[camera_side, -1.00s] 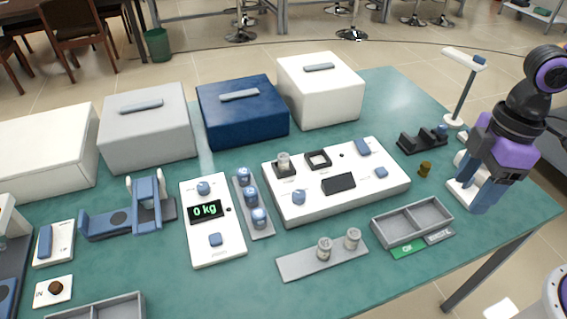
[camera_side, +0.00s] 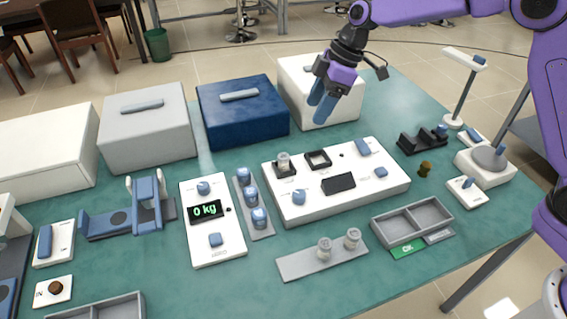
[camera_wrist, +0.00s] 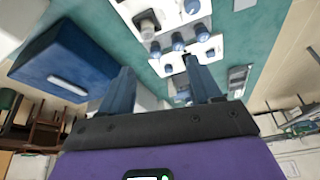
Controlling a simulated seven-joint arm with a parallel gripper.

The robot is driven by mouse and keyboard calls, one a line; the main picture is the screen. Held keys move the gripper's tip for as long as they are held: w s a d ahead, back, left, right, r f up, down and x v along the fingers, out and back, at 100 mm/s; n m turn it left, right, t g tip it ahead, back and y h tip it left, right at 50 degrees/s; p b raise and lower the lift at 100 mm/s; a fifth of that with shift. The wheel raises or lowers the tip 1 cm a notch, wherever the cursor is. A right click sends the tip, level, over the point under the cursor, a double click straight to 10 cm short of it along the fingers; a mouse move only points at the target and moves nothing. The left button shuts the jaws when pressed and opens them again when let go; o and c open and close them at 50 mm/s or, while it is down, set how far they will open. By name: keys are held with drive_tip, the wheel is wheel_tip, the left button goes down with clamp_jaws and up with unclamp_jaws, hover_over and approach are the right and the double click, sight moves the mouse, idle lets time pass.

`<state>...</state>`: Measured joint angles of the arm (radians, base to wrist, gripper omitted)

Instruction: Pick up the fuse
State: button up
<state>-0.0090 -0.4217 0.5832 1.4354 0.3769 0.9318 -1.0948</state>
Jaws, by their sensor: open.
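No part is plainly marked as the fuse. A small pale cylinder (camera_side: 283,160) stands upright in a dark socket on the white panel (camera_side: 290,206). Two similar grey cylinders, one left (camera_side: 324,249) and one right (camera_side: 353,238), stand on a flat grey plate (camera_side: 296,265) in front of the panel. My gripper (camera_side: 322,110) is above the back of the table, in front of the white box, with its blue fingers pointing down. It is high over the panel's far side and touches none of the cylinders. In the wrist view its fingers (camera_wrist: 162,82) are apart with nothing between them.
A blue box (camera_side: 243,118) and a white box (camera_side: 330,95) stand behind the panel. A scale reading 0 kg (camera_side: 214,245) and a strip of blue knobs (camera_side: 265,233) are to its left. A two-compartment grey tray (camera_side: 388,232) is at right.

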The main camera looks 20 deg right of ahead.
drive_tip(key=w, duration=0.2)
hover_over(284, 156)
drive_tip(key=s+d, duration=0.1)
drive_tip(key=d, duration=0.1)
wheel_tip(284, 156, down, 11)
drive_tip(key=shift+s+d+f, duration=0.1)
drive_tip(key=shift+s+f, duration=0.05)
drive_tip(key=shift+w+x, duration=0.2)
drive_tip(key=shift+x, duration=1.25)
drive_tip(key=shift+w+x, duration=0.2)
drive_tip(key=shift+x, duration=1.25)
drive_tip(key=shift+d, duration=0.1)
clamp_jaws()
